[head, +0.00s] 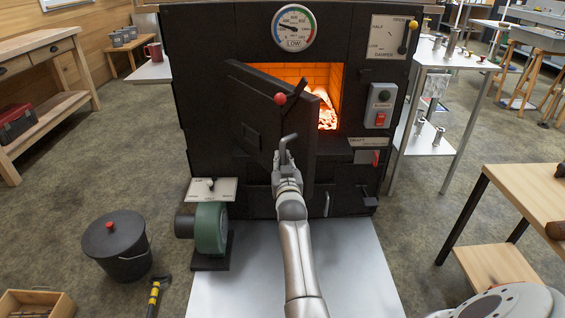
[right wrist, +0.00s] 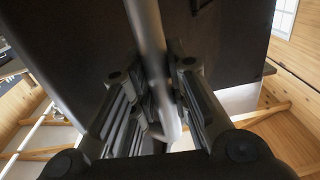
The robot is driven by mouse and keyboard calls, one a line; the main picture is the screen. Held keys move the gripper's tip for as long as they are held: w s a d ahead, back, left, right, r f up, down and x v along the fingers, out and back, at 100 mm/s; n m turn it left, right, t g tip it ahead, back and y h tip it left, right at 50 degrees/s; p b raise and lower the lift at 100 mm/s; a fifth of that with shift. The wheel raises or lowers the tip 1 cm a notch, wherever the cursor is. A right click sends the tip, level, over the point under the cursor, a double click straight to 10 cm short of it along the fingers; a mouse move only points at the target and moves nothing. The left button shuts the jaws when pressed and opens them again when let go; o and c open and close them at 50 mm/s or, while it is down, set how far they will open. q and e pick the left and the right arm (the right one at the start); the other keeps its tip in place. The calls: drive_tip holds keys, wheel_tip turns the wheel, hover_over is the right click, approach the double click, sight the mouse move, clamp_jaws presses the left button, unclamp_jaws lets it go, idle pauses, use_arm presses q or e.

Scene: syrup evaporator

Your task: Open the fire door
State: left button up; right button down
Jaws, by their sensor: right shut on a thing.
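The fire door (head: 262,120) is a thick black slab on the front of the black evaporator (head: 185,125). It stands partly open, swung out towards me. The firebox opening (head: 318,75) shows to its right, glowing orange with burning wood inside. A grey bar handle (head: 284,150) stands on the door near its free edge. My right gripper (head: 286,172) is shut on this handle. In the right wrist view, the fingers (right wrist: 152,80) close around the grey bar (right wrist: 150,35), with the dark door behind. My left gripper is not in view.
A red-knobbed lever (head: 281,98) shows by the door's upper part. A green blower (head: 211,228) and a black lidded bucket (head: 117,245) stand on the left. A wooden table (head: 520,190) stands at right. A metal plate (head: 350,265) covers the floor in front.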

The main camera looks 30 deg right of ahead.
drive_tip(key=shift+f, duration=0.1)
idle(0.3)
drive_tip(key=c, duration=1.4)
unclamp_jaws()
drive_tip(key=shift+o, duration=0.2)
